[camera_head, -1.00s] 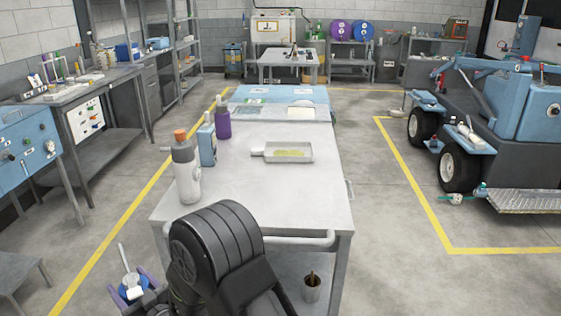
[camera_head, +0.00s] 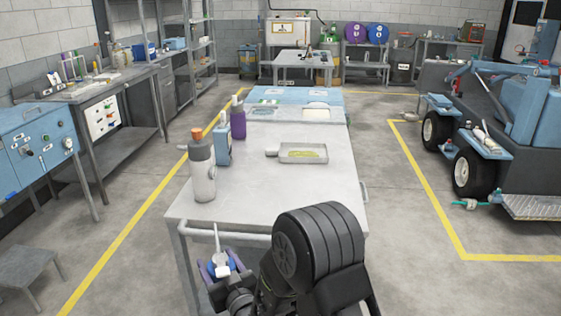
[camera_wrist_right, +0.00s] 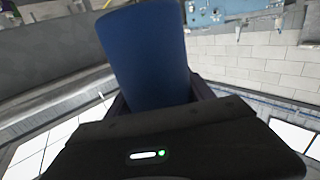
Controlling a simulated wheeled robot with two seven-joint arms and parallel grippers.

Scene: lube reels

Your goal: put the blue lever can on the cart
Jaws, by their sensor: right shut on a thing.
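The blue lever can (camera_head: 221,268) is low in the head view, its white spout and lever pointing up and its blue body mostly hidden. My right gripper (camera_head: 218,272) is shut on it, just in front of the cart's near left corner. In the right wrist view the can's plain blue body (camera_wrist_right: 148,55) stands between the jaws. The grey cart (camera_head: 265,205) has a flat top with a push handle along its near edge. My left gripper is not in view.
On the cart stand a grey bottle with an orange cap (camera_head: 202,168), a light blue container (camera_head: 223,140), a purple bottle (camera_head: 238,120) and a shallow tray (camera_head: 302,153). A workbench (camera_head: 85,92) is at the left.

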